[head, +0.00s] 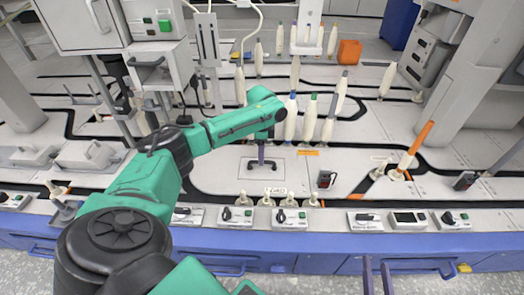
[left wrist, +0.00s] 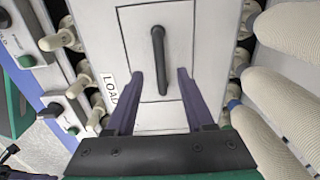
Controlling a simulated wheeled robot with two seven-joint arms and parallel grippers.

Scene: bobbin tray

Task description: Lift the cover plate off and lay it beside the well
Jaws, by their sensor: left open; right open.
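The cover plate (left wrist: 178,30) is a pale grey rectangle with a thin dark outline, set in the light deck. A black bar handle (left wrist: 158,60) stands on it. In the head view, the handle (head: 262,165) is partly hidden by my left gripper (head: 261,158), which points down over it. In the left wrist view, my left gripper (left wrist: 160,73) is open, with a purple finger on each side of the handle's near end. I see no contact with the handle. My right gripper (head: 377,275) is open and empty at the bottom edge of the head view.
Several cream bobbins stand close behind the plate, such as one with a blue end (head: 291,115). Several short pegs (head: 268,198) and a LOAD label (left wrist: 110,88) lie on the near side. Bare deck (head: 215,170) shows left of the plate. An orange-tipped post (head: 415,145) leans at right.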

